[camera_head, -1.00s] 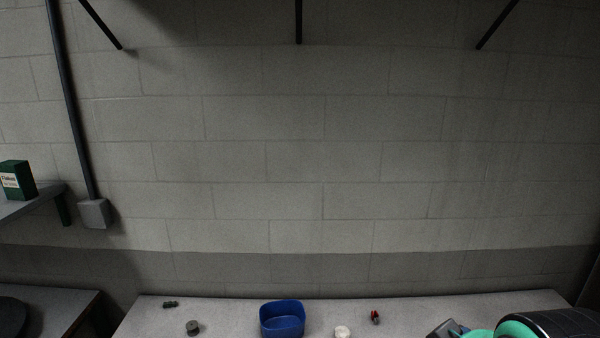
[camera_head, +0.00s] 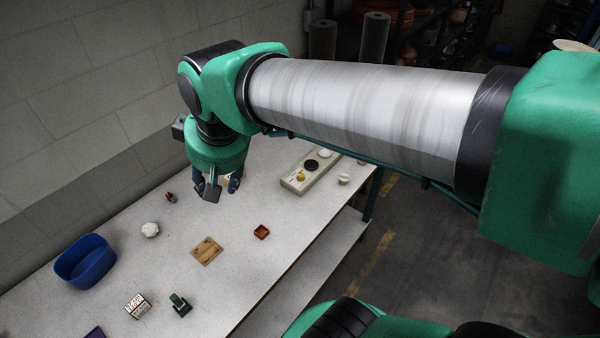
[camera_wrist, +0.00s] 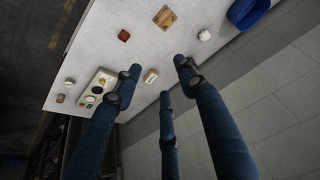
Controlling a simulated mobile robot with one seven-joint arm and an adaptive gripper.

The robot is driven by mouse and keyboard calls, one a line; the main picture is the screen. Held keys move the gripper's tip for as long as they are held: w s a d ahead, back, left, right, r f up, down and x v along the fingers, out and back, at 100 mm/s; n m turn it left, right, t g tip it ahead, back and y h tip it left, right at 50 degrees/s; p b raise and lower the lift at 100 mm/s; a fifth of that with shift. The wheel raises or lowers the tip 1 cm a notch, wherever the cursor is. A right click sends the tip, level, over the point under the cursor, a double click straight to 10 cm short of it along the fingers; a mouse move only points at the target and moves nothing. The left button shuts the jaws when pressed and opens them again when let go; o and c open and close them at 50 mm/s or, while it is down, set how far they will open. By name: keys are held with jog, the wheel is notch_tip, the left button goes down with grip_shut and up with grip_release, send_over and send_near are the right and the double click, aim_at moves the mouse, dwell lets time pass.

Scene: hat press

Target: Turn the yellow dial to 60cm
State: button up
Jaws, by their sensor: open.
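The yellow dial (camera_head: 301,177) sits at the near left end of a pale panel (camera_head: 311,181) on the table, beside a black dial (camera_head: 312,165) and a white dial (camera_head: 325,153). Its setting is too small to read. The panel also shows in the wrist view (camera_wrist: 106,74), left of my fingers, with the yellow dial (camera_wrist: 101,83) on it. My gripper (camera_head: 223,186) is open and empty above the table, left of the panel and apart from the dial. In the wrist view my three spread fingers (camera_wrist: 158,80) frame a cream block (camera_wrist: 150,76) on the table below.
A small white item (camera_head: 344,179) is right of the panel. A wall rises behind the table.

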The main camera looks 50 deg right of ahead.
jog(key=w+d+f+m+g, duration=0.1)
jog(key=w+d+f+g, duration=0.15)
jog(key=w+d, duration=0.75)
jog(key=m+g, duration=0.2)
jog(key=m, duration=0.1)
send_over(301, 174)
notch_tip(301, 174, down, 23)
jog(key=shift+f+y, duration=0.2)
jog(key=shift+y, duration=0.1)
jog(key=shift+a+f, duration=0.1)
jog(key=shift+f, duration=0.05)
notch_tip(301, 174, down, 14)
jog(key=shift+r+b, duration=0.25)
jog(key=shift+b, duration=0.7)
grip_shut()
